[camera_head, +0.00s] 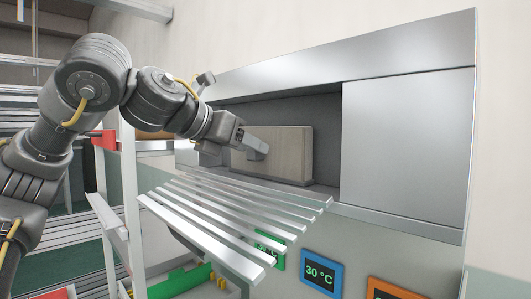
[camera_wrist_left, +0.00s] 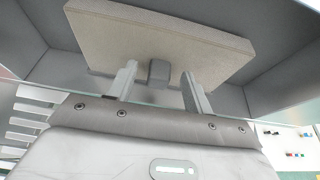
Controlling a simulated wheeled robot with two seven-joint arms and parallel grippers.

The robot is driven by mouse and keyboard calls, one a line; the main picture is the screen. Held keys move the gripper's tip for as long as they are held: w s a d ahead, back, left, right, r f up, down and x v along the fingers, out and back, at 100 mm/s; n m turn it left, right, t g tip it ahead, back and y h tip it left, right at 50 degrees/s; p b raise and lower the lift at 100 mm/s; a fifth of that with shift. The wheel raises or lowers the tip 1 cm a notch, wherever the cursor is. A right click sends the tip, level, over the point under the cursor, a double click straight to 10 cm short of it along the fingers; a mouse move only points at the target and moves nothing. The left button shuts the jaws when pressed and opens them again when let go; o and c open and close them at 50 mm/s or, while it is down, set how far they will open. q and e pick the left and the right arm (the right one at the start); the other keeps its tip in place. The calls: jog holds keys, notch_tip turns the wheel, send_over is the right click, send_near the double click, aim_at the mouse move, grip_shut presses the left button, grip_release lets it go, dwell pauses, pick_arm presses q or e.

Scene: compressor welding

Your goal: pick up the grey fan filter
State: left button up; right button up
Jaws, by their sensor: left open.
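The grey fan filter (camera_head: 285,153) is a flat, beige-grey rectangular panel standing in the open recess of the metal cabinet. A small dark grey knob sits on its front face; the knob shows in the left wrist view (camera_wrist_left: 159,73), where the filter (camera_wrist_left: 150,35) fills the upper middle. My left gripper (camera_head: 257,147) reaches in from the left in front of the filter. In the left wrist view, its two fingers (camera_wrist_left: 157,88) are apart, one on each side of the knob. My right gripper is in neither view.
The metal cabinet (camera_head: 408,137) has a closed panel right of the recess. A slatted metal rack (camera_head: 235,220) juts out below the opening. Temperature displays (camera_head: 321,272) are lower right. A white post (camera_head: 131,210) with a red block stands left, near my left arm.

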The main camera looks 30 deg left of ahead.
aim_at(261, 136)
pick_arm(q)
jog(key=c, duration=1.1)
jog(key=shift+r, duration=0.45)
jog(key=r, duration=0.1)
jog(key=r+b, duration=0.1)
jog(key=shift+s+a+r, duration=0.15)
jog(key=shift+s+r, duration=0.15)
jog(key=s+a+p, duration=0.1)
jog(key=s+a, duration=0.1)
jog(key=s, duration=0.6)
jog(key=s+a+p, duration=0.2)
jog(key=s+a, duration=0.1)
jog(key=s, duration=0.5)
jog(key=shift+s+a, duration=0.2)
jog(key=shift+a, duration=0.1)
